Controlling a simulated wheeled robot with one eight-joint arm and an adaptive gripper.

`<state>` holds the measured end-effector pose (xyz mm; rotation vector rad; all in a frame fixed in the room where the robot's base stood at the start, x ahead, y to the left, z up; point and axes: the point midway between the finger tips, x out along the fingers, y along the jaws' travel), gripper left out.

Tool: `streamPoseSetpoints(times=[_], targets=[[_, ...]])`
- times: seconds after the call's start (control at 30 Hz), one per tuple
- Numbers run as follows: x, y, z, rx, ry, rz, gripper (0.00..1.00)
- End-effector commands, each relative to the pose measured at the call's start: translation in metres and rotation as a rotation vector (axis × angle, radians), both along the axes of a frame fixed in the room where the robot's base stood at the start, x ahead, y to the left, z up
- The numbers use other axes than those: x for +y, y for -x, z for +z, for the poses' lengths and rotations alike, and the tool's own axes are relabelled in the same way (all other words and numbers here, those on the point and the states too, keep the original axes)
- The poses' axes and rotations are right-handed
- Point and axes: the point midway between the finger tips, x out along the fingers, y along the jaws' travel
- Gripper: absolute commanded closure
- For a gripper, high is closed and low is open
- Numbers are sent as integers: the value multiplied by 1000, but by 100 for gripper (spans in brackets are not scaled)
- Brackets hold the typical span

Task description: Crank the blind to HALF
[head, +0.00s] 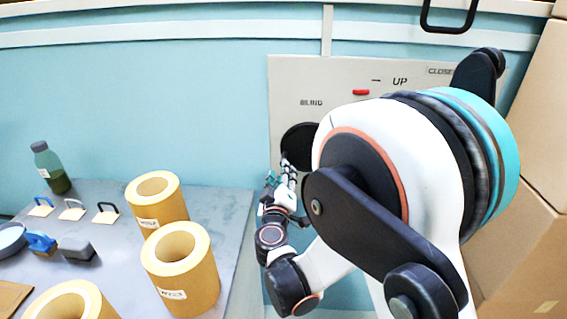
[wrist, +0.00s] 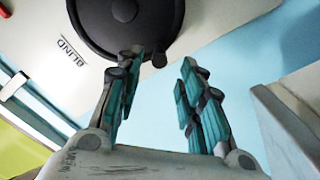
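The blind panel (head: 290,88) is a pale plate on the blue wall, lettered BLIND, with a tick and UP. A red marker (head: 361,92) sits just below the tick; part of the scale is hidden behind my arm. The crank (head: 298,138) is a round black disc under the BLIND label. It fills the top of the wrist view (wrist: 105,12), with a small dark knob (wrist: 159,61) at its lower rim. My gripper (head: 281,178) is at the disc's lower edge. In the wrist view its teal fingers (wrist: 162,64) are apart, with the knob showing between the tips; contact cannot be told.
A grey table (head: 215,215) at left holds several tan kraft rolls (head: 180,255), a green bottle (head: 50,168), small handled blocks and a brush. Cardboard boxes (head: 535,130) stand at right. A black handle bar (head: 449,28) hangs at the top.

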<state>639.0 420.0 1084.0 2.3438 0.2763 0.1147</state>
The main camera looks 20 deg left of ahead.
Motion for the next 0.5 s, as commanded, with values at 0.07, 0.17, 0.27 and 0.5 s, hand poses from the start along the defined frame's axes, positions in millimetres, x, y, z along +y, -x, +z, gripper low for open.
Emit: streamPoseSetpoints(times=[0.07,0.17,0.27,0.5], targets=[[4,-17,-1,1,0,-1,64],[8,-35,-1,0,-1,-1,64],[12,-50,-1,0,-1,0,64],[17,-72,0,1,-1,1,64]])
